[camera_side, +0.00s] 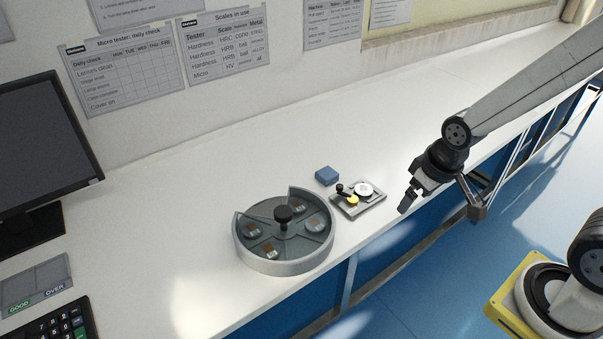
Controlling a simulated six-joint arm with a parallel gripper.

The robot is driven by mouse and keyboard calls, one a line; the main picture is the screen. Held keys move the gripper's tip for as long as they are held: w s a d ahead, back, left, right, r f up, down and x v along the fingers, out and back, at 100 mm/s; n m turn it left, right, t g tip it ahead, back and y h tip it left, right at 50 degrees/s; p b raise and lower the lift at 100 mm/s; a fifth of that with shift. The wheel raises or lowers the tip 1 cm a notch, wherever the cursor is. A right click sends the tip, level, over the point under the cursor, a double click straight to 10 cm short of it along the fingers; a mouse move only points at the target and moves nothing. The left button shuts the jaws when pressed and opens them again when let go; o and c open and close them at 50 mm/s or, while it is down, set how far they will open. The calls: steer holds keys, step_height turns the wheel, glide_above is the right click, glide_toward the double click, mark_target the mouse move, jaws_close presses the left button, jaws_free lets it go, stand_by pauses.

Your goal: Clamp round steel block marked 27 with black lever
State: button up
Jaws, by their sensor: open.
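A small grey clamp fixture (374,206) lies on the white bench near its front edge. A pale round disc (365,188), which looks like the round steel block, sits on the right part of the fixture; no marking on it can be read. A black lever (344,189) with a dark knob is on the fixture's left side, beside a yellow round part (352,200). Whether the lever presses on the disc cannot be told. My gripper (406,202) is open and empty, to the right of the fixture and apart from it, pointing down near the bench edge.
A round grey tray (285,266) with a black central knob and several compartments holding small pieces stands left of the fixture. A blue block (327,176) lies behind the fixture. A monitor (45,150) and keypad (50,325) are far left. The bench behind is clear.

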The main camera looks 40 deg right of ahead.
steer(key=shift+w, duration=0.1)
steer(key=c, duration=0.4)
steer(key=m+g, duration=0.2)
steer(key=m, duration=1.1)
glide_toward(340, 185)
steer(key=shift+w+f+m+g, duration=0.2)
steer(key=shift+f+m+g, duration=0.1)
steer(key=shift+f, duration=0.25)
steer(key=shift+c, duration=0.2)
steer(key=shift+f, duration=0.1)
steer(key=shift+a+f, duration=0.1)
steer(key=shift+f, duration=3.7)
jaws_close()
